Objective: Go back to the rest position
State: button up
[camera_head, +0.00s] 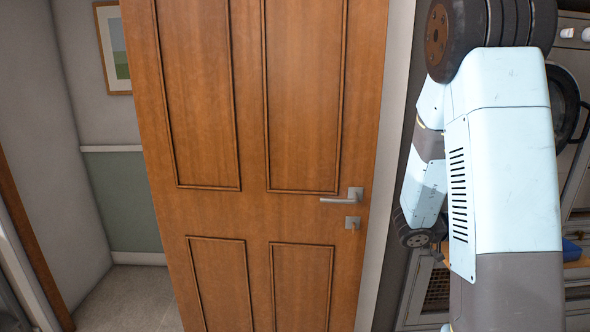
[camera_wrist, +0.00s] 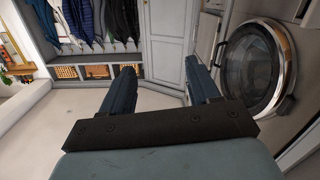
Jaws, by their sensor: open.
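My gripper (camera_wrist: 158,88) shows in the wrist view with its two dark blue fingers spread apart and nothing between them. Beyond the fingers lie pale floor and grey cabinetry. In the head view my arm fills the right side, folded in front of the units there. My gripper's fingertips cannot be made out in the head view.
A brown panelled door (camera_head: 250,120) with a metal handle (camera_head: 342,197) stands ajar, with a passage to its left. In the wrist view a round-doored washing machine (camera_wrist: 255,65) is close on the right. A coat bench (camera_wrist: 85,71) stands behind. Pale floor (camera_wrist: 50,125) is clear at left.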

jog(key=w+a+r+n+t+y, duration=0.4)
jog(key=w+a+r+t+y, duration=0.2)
jog(key=w+a+t+y, duration=0.3)
jog(key=s+a+r+n+t+y, duration=0.25)
jog(key=a+r+n+y, duration=0.25)
jog(key=a, duration=0.5)
jog(key=s+a+r+n+g+y, duration=0.2)
jog(key=s+a+n+y, duration=0.2)
jog(key=s+a, duration=0.4)
jog(key=s+n+g, duration=0.3)
jog(key=s+g, duration=0.1)
jog(key=s, duration=1.1)
jog(key=shift+s+d+f+h, duration=0.2)
jog(key=shift+s+d+h, duration=0.1)
jog(key=shift+h, duration=0.1)
